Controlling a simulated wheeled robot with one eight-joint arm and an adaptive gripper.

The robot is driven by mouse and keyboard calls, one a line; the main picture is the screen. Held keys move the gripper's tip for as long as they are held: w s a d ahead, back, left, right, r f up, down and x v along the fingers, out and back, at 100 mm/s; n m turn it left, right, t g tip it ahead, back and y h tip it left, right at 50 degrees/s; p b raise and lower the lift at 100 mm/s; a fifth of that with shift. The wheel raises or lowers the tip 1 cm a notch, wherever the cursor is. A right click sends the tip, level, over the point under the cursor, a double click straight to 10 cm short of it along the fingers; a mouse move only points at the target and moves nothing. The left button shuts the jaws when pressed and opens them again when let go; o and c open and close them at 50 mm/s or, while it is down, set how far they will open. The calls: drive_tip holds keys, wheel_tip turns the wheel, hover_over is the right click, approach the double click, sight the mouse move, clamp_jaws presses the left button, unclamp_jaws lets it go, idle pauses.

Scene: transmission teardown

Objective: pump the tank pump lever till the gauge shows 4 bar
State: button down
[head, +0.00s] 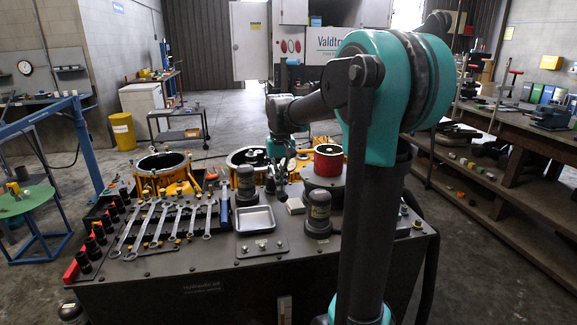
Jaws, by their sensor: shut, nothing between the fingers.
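My gripper (279,184) hangs pointing down over the back part of the dark bench, between a dark canister and a red-topped round part. It is small and dark here; its fingers look close together and I see nothing held. I cannot pick out the tank pump lever or a pressure gauge with certainty. Upright red T-handles (514,73) stand along the right-hand workbench; I cannot tell whether one is a pump lever. My teal arm covers much of the right middle of the view and hides what is behind it.
The dark bench (150,285) carries several wrenches (208,217), a metal tray (255,219), canisters (318,214), orange housings (160,167) and a red-topped part (328,160). A blue hoist (40,120) stands left, a wheeled cart (178,125) behind. The workbench (490,125) lines the right. Floor behind is open.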

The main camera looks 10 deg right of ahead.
drive_tip(key=shift+f, duration=1.05)
drive_tip(key=shift+r, duration=4)
drive_tip(key=shift+f, duration=0.1)
idle(1.5)
drive_tip(key=shift+r, duration=0.25)
drive_tip(key=shift+r, duration=2.9)
